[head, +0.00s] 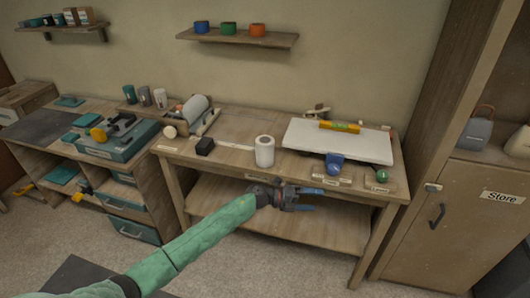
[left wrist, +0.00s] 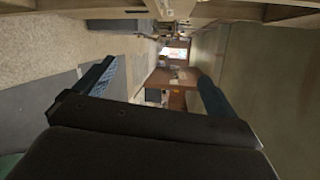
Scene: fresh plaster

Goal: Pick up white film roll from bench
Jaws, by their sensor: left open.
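The white film roll (head: 264,151) stands upright near the front edge of the wooden bench (head: 232,158), left of the white board. My left gripper (head: 318,200) is open and empty in front of the bench, below and to the right of the roll in the head view. Its fingers point to the right and are apart from the roll. In the left wrist view the two open fingers (left wrist: 157,72) have nothing between them, and I cannot make out the roll there. My right gripper is not in view.
A white board (head: 340,143) with a yellow roll (head: 340,127) lies on the bench's right part. A blue object (head: 334,164) and a green ball (head: 382,175) sit along the front edge. A lower shelf (head: 300,225) runs underneath.

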